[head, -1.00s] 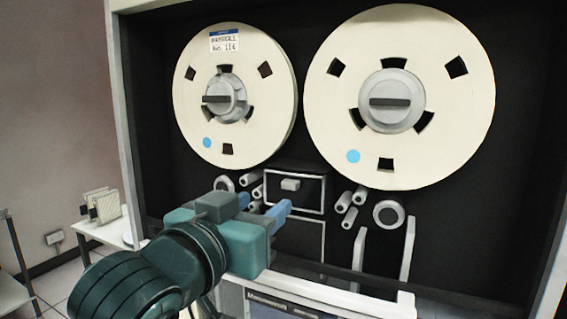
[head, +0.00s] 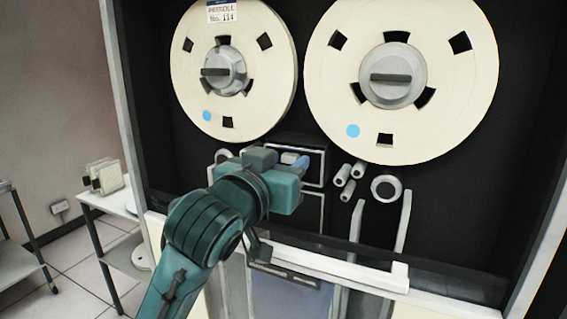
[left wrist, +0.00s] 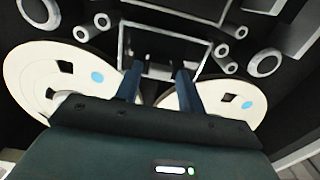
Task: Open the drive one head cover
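The drive one head cover (head: 315,172) is a small black panel with a pale frame, set between and below the two tape reels. It looks closed. My left gripper (head: 291,160) is in front of it and hides much of its left part. In the left wrist view, the cover (left wrist: 190,48) lies ahead of the open left gripper (left wrist: 157,74). Its small pale handle (left wrist: 158,71) shows between the two blue fingers, with a gap on each side. I cannot tell how deep the fingers reach around it. My right gripper is not in view.
The left reel (head: 270,85) and right reel (head: 470,85) are above the cover. White rollers (head: 348,178) and a round ring (head: 386,188) stand right of it. A pale rail (head: 330,266) crosses below. A side table (head: 105,198) is at left.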

